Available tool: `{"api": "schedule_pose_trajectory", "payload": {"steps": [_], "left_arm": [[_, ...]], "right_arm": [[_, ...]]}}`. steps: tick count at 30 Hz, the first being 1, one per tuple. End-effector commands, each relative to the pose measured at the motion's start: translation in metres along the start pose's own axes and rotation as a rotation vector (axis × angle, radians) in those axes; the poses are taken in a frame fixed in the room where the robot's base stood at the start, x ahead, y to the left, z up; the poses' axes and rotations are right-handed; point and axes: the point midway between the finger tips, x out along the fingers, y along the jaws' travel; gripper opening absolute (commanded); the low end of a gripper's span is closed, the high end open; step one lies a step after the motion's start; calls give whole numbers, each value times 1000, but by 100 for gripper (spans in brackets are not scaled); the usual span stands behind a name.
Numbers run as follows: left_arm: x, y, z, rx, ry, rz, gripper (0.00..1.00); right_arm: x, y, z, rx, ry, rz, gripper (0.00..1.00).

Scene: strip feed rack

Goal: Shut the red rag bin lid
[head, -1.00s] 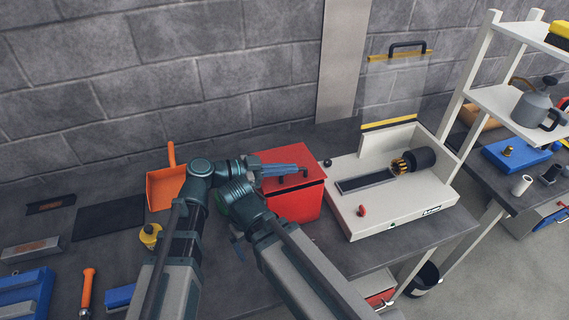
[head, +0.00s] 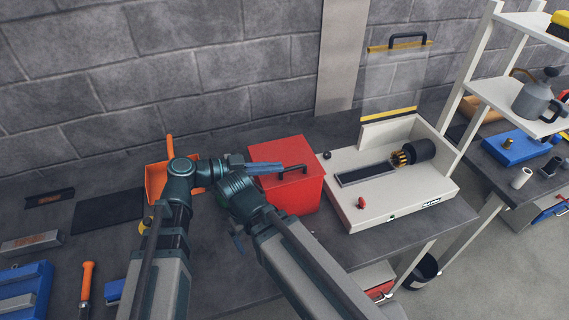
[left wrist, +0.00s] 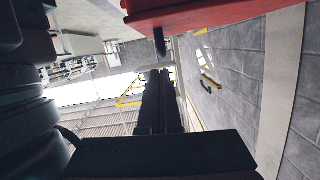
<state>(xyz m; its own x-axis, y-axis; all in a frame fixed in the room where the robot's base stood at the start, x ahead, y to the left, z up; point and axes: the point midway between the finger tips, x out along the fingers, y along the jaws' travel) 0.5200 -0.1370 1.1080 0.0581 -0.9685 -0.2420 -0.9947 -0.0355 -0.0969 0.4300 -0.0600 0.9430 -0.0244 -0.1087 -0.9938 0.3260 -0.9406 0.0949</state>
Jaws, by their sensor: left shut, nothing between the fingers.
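The red rag bin (head: 302,198) stands on the bench, left of the white machine. Its red lid (head: 283,150) lies down over the bin's top, with no gap showing at the front edge. A black handle (head: 293,168) sits on the lid. My left gripper (head: 278,169) is shut and empty at the lid's left side, its tips close to the handle. I cannot tell whether they touch the lid. In the left wrist view the shut fingers (left wrist: 160,78) point toward the handle (left wrist: 160,42) under a red edge (left wrist: 210,10).
The white machine (head: 350,205) with a dark drum (head: 418,150) stands close right of the bin. An orange dustpan (head: 156,181) lies behind my left arm. A block wall closes the back. A white shelf rack (head: 477,62) stands at the right.

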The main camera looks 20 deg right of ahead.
Motion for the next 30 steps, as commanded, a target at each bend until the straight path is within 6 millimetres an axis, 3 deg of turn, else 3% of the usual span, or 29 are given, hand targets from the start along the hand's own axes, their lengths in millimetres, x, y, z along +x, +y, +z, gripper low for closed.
{"api": "schedule_pose_trajectory", "payload": {"steps": [1, 6, 12, 18, 30], "left_arm": [[-15, 0, -3, -1, 0, -5, 0], [-51, 0, -2, -2, 0, -5, 0], [-81, 0, -2, -1, 0, -2, 0], [-95, 0, -1, 0, 1, 1, 0], [-96, 1, 3, -15, -13, 2, 0]], "right_arm": [[-6, 1, 0, 0, 0, 0, 100], [-14, 1, 1, 0, 0, 0, 100], [-21, 2, 1, 0, 0, 0, 100], [-23, 2, 1, 0, 0, 0, 100], [-23, 2, 1, 0, 0, 0, 100]]}}
